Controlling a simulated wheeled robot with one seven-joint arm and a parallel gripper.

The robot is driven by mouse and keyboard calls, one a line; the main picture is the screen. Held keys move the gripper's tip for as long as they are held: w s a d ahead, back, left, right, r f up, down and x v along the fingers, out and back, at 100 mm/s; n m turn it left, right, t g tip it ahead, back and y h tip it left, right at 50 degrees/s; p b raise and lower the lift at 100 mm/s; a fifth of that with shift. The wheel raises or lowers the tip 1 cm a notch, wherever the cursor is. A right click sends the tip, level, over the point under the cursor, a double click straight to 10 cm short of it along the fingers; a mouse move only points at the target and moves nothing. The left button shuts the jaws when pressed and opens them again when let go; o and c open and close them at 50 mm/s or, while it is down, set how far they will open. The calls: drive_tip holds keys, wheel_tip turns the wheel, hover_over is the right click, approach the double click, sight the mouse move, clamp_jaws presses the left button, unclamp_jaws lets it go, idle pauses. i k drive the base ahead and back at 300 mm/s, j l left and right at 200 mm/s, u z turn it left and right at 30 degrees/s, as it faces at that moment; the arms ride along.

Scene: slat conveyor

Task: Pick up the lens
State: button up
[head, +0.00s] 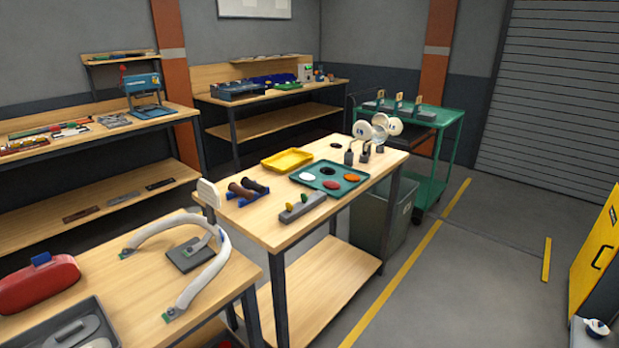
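On the middle wooden workbench, at its far right end, several round pale discs stand upright on small dark holders (365,156). One disc (379,138) low among them looks bluish and see-through and may be the lens; the white discs (362,130) around it partly overlap it. Nearer, a green tray (345,189) holds flat oval pieces: a white one (307,177), a black one, an orange one (352,178) and a red one (332,185). I cannot tell for certain which piece is the lens. My gripper is not in view.
The same bench holds a yellow tray (287,160), a grey block with knobs (302,207) and brown rollers on a blue stand (247,188). A grey bin (380,215) and green cart (428,160) stand beside it. Open floor (470,275) lies to the right.

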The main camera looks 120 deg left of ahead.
sight(349, 177)
drive_tip(key=u, duration=3.5)
